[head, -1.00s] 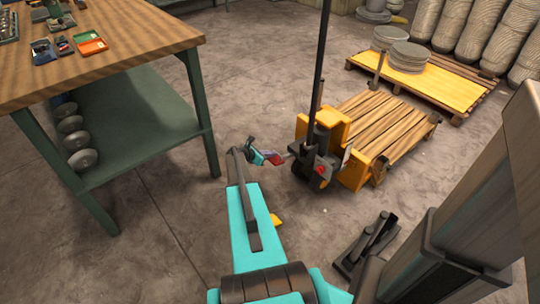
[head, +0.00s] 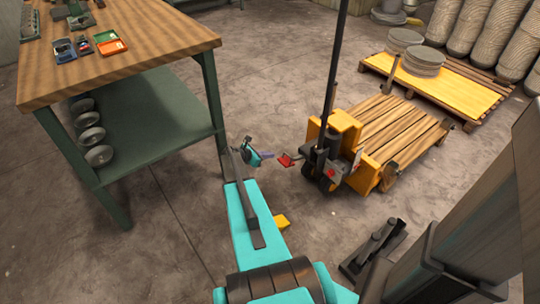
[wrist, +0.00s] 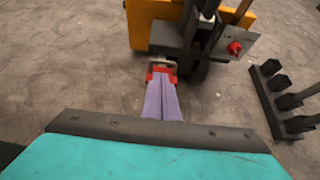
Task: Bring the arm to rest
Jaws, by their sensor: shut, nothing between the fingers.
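My gripper (head: 268,155) is at the end of my teal arm, low over the concrete floor between the workbench and the pallet truck. In the wrist view its two purple fingers (wrist: 160,102) lie together, shut, with nothing held between them. Just beyond the fingertips is a red part (wrist: 161,74) with a grey loop, in front of the yellow pallet truck. The red part also shows in the head view (head: 287,160), right of my fingers. I cannot tell whether they touch.
The pallet truck (head: 346,127) with its tall dark mast stands right of my gripper. A workbench (head: 150,35) with a green shelf stands left. A dark pronged rack (head: 372,245) is on the floor at lower right. Open floor lies between bench and truck.

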